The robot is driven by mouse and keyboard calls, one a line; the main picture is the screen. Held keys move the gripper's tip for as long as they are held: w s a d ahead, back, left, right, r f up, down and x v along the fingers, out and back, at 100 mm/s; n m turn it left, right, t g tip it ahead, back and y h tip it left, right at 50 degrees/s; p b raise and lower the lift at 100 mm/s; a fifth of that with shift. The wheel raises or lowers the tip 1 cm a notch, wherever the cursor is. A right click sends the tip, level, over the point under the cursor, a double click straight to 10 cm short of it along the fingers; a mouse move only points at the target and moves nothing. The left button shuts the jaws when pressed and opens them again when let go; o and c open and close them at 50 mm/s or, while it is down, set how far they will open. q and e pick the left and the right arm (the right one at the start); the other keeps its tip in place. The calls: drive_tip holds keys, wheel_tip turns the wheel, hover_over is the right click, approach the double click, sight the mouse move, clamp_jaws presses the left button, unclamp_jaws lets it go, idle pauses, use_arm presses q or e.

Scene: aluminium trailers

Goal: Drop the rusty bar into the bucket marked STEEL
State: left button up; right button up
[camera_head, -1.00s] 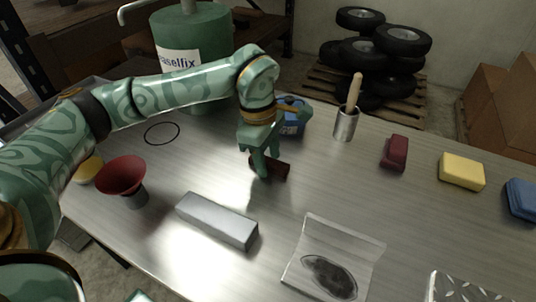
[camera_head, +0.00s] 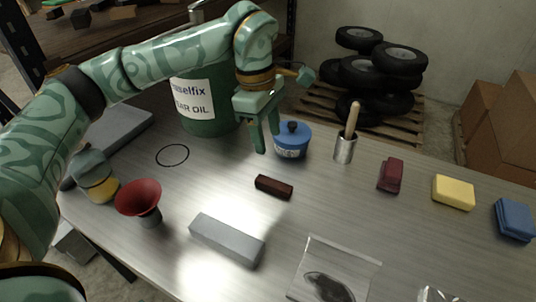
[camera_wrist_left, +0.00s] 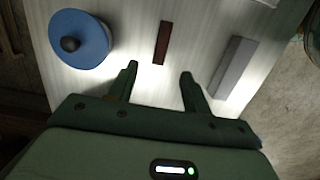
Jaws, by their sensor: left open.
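The rusty bar (camera_head: 274,187) is a short dark brown bar lying flat on the metal bench. It also shows in the left wrist view (camera_wrist_left: 162,42), ahead of the fingertips. My left gripper (camera_head: 267,140) is above and behind the bar, open and empty, apart from it. In the left wrist view its two fingers (camera_wrist_left: 160,70) are spread wide. I cannot read the word STEEL on anything. A blue tub (camera_head: 291,141) with a dark knob on top and a pale label stands just behind the gripper; its label is too small to read. My right gripper is not in view.
A metal cup (camera_head: 345,148) with a wooden handle stands right. A green oil drum (camera_head: 212,127) is behind. Bench around the bar is clear.

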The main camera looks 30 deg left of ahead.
use_arm(q)
wheel_tip(320, 180, up, 5)
drive_tip(key=y+p, duration=0.1)
drive_tip(key=p, duration=0.2)
hover_over(274, 183)
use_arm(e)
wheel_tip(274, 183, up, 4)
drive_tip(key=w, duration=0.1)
use_arm(q)
drive_tip(key=shift+y, duration=0.3)
drive_tip(key=f+b, duration=0.1)
drive_tip(key=f, duration=0.3)
drive_tip(key=f+b, duration=0.1)
drive_tip(key=f, duration=0.3)
drive_tip(key=f+b, duration=0.1)
drive_tip(key=f, duration=0.3)
drive_tip(key=shift+d+f, duration=0.35)
drive_tip(key=f, duration=0.2)
drive_tip(key=f+b, duration=0.1)
drive_tip(key=a+f+b, duration=0.1)
drive_tip(key=f, duration=0.1)
drive_tip(key=shift+f, duration=0.3)
drive_tip(key=shift+d+r, duration=0.1)
drive_tip(key=shift+r, duration=0.05)
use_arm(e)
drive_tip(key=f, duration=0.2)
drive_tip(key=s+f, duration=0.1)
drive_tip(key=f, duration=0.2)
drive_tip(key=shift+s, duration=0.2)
